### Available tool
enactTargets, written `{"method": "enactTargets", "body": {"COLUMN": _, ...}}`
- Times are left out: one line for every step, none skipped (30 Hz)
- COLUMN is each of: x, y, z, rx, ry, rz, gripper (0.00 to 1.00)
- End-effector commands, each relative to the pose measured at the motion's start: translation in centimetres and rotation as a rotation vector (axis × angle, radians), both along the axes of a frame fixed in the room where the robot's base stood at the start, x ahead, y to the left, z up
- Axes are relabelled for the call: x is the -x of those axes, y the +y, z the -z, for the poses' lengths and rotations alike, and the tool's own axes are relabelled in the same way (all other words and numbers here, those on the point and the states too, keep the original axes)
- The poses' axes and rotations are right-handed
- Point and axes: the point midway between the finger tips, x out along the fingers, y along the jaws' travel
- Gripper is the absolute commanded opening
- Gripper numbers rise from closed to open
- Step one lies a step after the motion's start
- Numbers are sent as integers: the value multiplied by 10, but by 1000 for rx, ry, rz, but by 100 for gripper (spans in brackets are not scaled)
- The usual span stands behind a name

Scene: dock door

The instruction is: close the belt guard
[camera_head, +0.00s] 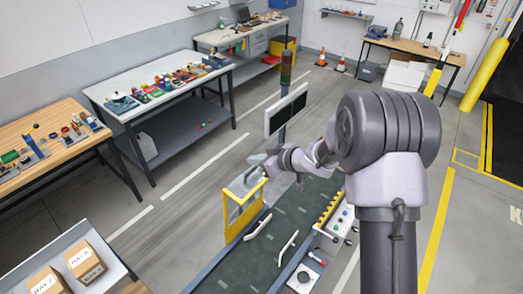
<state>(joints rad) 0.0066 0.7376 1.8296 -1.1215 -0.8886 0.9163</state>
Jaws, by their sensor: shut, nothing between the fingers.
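The belt guard (228,216) is a yellow-edged panel with a see-through middle. It stands raised at the left edge of the dark green conveyor belt (268,250). My arm reaches in from the right across the far part of the belt. My gripper (252,175) is at its end, close to the upper edge of the guard, small in view. It is shut and empty. I cannot tell whether it touches the guard.
A control panel (343,222) with buttons lines the belt's right side. Two pale curved pieces (287,247) lie over the belt. A post with a screen (286,110) stands behind. Workbenches (150,85) and boxes (84,262) are at left. The floor at far right is clear.

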Motion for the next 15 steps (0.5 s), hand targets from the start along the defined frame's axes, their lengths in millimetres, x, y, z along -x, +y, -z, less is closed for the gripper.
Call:
{"method": "enactTargets", "body": {"x": -5, "y": 7, "z": 6, "rx": 0, "ry": 2, "rz": -1, "gripper": 0}}
{"method": "enactTargets", "body": {"x": -9, "y": 12, "z": 9, "rx": 1, "ry": 0, "rz": -1, "gripper": 0}}
{"method": "enactTargets", "body": {"x": -14, "y": 17, "z": 14, "rx": 1, "ry": 1, "rz": 0, "gripper": 0}}
{"method": "enactTargets", "body": {"x": -18, "y": 22, "z": 16, "rx": 0, "ry": 0, "rz": 0, "gripper": 0}}
{"method": "enactTargets", "body": {"x": -21, "y": 27, "z": 20, "rx": 0, "ry": 0, "rz": 0, "gripper": 0}}
{"method": "enactTargets", "body": {"x": -25, "y": 32, "z": 25, "rx": 1, "ry": 1, "rz": 0, "gripper": 0}}
{"method": "enactTargets", "body": {"x": -29, "y": 37, "z": 27, "rx": 2, "ry": 0, "rz": 0, "gripper": 0}}
{"method": "enactTargets", "body": {"x": -32, "y": 41, "z": 31, "rx": 1, "ry": 0, "rz": 1, "gripper": 0}}
{"method": "enactTargets", "body": {"x": -37, "y": 46, "z": 35, "rx": 1, "ry": 0, "rz": 1, "gripper": 0}}
{"method": "enactTargets", "body": {"x": -37, "y": 46, "z": 38, "rx": 1, "ry": 1, "rz": 4, "gripper": 0}}
{"method": "enactTargets", "body": {"x": -33, "y": 40, "z": 42, "rx": 1, "ry": 2, "rz": 5, "gripper": 0}}
{"method": "enactTargets", "body": {"x": -30, "y": 36, "z": 46, "rx": 0, "ry": 2, "rz": 6, "gripper": 0}}
{"method": "enactTargets", "body": {"x": -27, "y": 33, "z": 48, "rx": 1, "ry": 1, "rz": 5, "gripper": 0}}
{"method": "enactTargets", "body": {"x": -25, "y": 30, "z": 51, "rx": 1, "ry": 2, "rz": 6, "gripper": 0}}
{"method": "enactTargets", "body": {"x": -23, "y": 27, "z": 54, "rx": 2, "ry": 1, "rz": 6, "gripper": 0}}
